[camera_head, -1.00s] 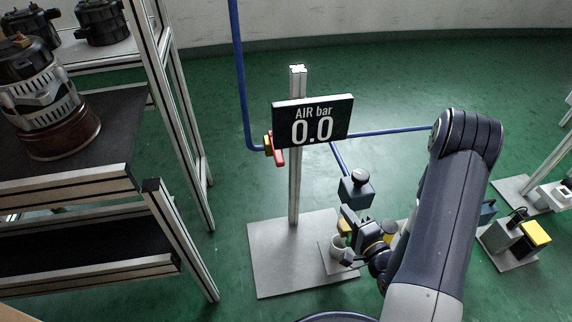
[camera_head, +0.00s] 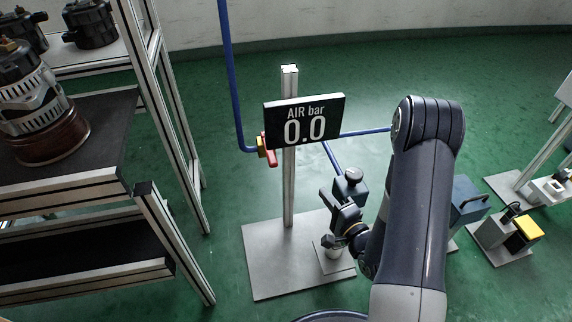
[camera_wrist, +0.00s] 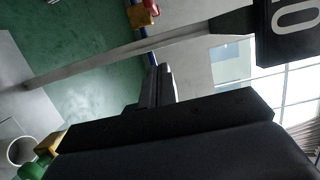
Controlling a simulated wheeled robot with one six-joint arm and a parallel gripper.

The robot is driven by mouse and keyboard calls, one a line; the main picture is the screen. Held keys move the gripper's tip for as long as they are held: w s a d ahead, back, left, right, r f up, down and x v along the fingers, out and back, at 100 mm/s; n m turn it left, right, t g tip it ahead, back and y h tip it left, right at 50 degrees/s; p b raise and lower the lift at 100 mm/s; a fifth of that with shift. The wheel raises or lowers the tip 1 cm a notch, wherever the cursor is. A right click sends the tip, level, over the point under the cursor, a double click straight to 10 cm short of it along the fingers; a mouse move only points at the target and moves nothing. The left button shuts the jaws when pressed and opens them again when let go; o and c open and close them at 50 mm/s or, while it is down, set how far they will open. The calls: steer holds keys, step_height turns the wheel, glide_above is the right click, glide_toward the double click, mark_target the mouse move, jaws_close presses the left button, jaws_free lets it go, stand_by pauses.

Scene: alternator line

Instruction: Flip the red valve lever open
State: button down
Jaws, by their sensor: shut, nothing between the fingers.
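The red valve lever (camera_head: 271,152) hangs down beside a yellow valve body (camera_head: 262,147) on the blue air pipe, left of the post. In the wrist view the red lever (camera_wrist: 151,7) and yellow valve (camera_wrist: 139,17) are at the top edge, partly cut off. My gripper (camera_head: 327,193) is below and right of the lever, apart from it, in front of the stand. In the wrist view my gripper (camera_wrist: 155,84) has its fingers together, with nothing held, pointing toward the valve. The display (camera_head: 304,122) reads AIR bar 0.0.
The metal post (camera_head: 288,190) rises from a grey base plate (camera_head: 262,270). A shelf rack (camera_head: 172,235) stands at the left. Green floor is open between rack and post.

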steer(key=s+a+b+x, duration=0.2)
steer(key=a+x, duration=0.1)
steer(key=x, duration=1.3)
steer(key=shift+a, duration=0.2)
steer(key=shift+s+b, duration=0.1)
steer(key=shift+b, duration=0.2)
